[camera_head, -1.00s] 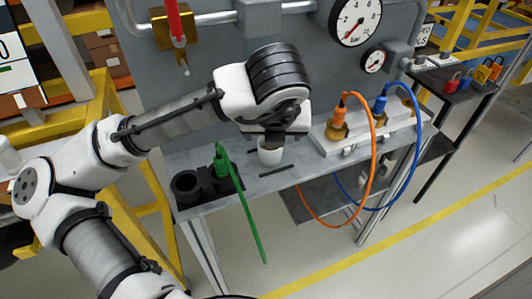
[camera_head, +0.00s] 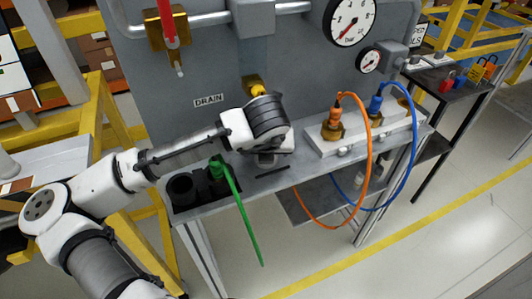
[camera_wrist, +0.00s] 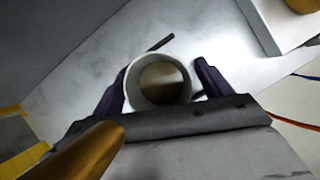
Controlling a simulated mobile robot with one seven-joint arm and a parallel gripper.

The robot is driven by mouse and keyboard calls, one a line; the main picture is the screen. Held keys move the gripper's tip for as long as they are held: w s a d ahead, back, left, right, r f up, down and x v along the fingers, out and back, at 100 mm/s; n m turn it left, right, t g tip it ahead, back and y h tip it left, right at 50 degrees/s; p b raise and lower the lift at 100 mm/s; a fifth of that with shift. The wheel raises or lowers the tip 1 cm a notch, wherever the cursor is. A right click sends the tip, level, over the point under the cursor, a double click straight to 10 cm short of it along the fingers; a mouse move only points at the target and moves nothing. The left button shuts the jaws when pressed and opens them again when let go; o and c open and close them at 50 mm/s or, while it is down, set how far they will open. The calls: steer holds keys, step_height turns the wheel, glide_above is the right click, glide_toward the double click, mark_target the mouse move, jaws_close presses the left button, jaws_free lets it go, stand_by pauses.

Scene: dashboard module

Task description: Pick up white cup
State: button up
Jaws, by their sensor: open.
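The white cup (camera_wrist: 166,68) stands upright on the grey bench top in the wrist view, seen from above into its round mouth. Its inside looks brownish and shaded. My gripper (camera_wrist: 161,72) is open, with one dark finger on each side of the cup. The left finger is close to the cup wall, and a small gap shows at the right finger. Whether either finger touches the cup I cannot tell. In the head view my gripper (camera_head: 266,160) is low over the bench and hides the cup.
A brass tap with a yellow top (camera_head: 254,86) is on the panel just behind my wrist. Orange (camera_head: 370,150) and blue (camera_head: 413,140) hoses loop from a white block (camera_head: 350,133) at right.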

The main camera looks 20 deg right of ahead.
steer(key=c, duration=1)
steer(key=shift+c, duration=0.2)
